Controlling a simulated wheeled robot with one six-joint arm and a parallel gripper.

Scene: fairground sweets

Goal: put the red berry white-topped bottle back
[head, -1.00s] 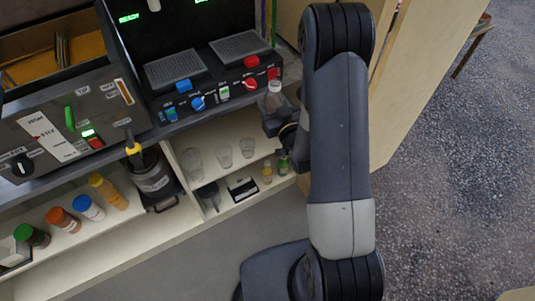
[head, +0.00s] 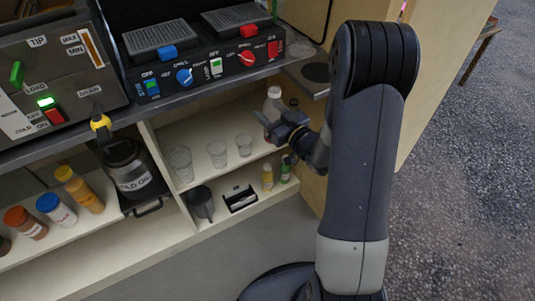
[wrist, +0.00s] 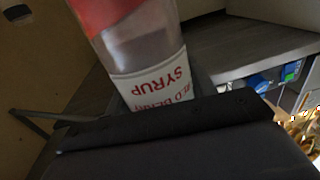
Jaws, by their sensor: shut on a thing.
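The red berry bottle (head: 272,105) has a pale top and a see-through body. In the head view it stands roughly upright in front of the shelf opening, below the counter's right end. My gripper (head: 274,124) is shut on it low down. In the wrist view the bottle (wrist: 145,50) fills the upper middle, with red at the picture's top edge and a white label reading "SYRUP" upside down. The dark gripper body hides its lower part. I cannot tell whether its base touches the shelf.
Clear cups (head: 217,153) stand on the shelf to the left. Small yellow (head: 267,178) and green (head: 285,170) bottles stand below. The counter edge (head: 225,88) runs above.

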